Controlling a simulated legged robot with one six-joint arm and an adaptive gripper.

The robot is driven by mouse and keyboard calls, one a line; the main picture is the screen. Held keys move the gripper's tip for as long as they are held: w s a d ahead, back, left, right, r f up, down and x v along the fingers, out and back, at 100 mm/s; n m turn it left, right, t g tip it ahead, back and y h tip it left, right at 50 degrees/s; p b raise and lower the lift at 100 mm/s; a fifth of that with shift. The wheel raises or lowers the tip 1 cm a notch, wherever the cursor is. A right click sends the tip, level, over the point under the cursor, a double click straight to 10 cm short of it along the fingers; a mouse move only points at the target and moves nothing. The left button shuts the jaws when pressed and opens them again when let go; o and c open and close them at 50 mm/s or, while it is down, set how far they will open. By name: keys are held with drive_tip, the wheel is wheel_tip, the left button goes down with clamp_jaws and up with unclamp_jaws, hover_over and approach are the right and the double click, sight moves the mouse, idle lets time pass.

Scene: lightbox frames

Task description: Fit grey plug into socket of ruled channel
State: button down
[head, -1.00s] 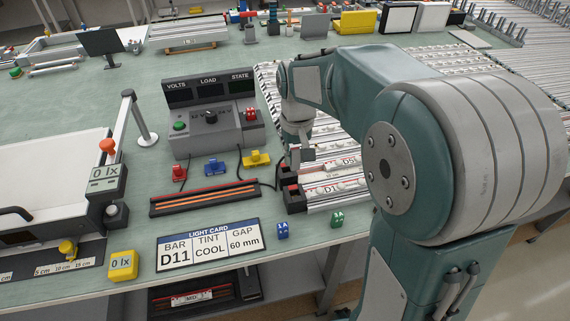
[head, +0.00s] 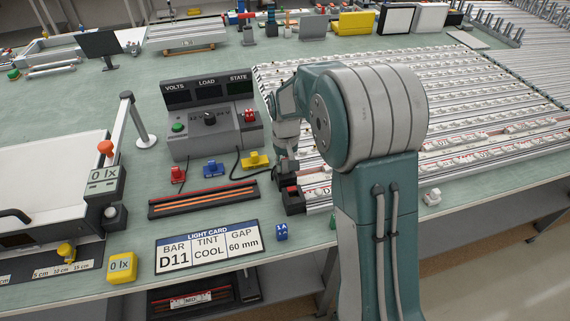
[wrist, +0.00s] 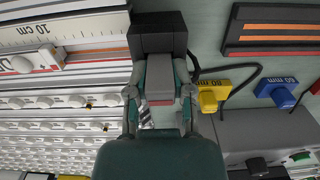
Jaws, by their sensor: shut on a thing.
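My gripper (wrist: 160,105) is shut on a small grey block, which I take for the grey plug (wrist: 160,82); a reddish edge shows on its near side. In the wrist view the plug lies against or just in front of a black end block (wrist: 157,32); I cannot tell whether it is seated. The white ruled channel (wrist: 85,28), marked 10 cm, runs left from that block. Its socket opening is hidden. In the head view my gripper (head: 287,163) is down at the left ends of the channels, near black end blocks with red tops (head: 293,200).
A dark slotted tray (head: 203,199) and the light card (head: 207,246) lie left of the channels. Rows of white bars (head: 450,100) fill the right.

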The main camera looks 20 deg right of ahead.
sight(286, 160)
drive_tip(key=c, duration=0.5)
unclamp_jaws()
wheel_tip(286, 160, up, 11)
drive_tip(key=shift+d+r, duration=0.1)
drive_tip(key=shift+r, duration=0.1)
drive_tip(key=s+r+t, duration=0.3)
drive_tip(key=s+r, duration=0.5)
drive_tip(key=s, duration=0.6)
drive_tip(key=s+f+t, duration=0.2)
drive_tip(key=s, duration=1.1)
drive_tip(key=shift+f+t, duration=0.2)
drive_tip(key=shift+t, duration=0.1)
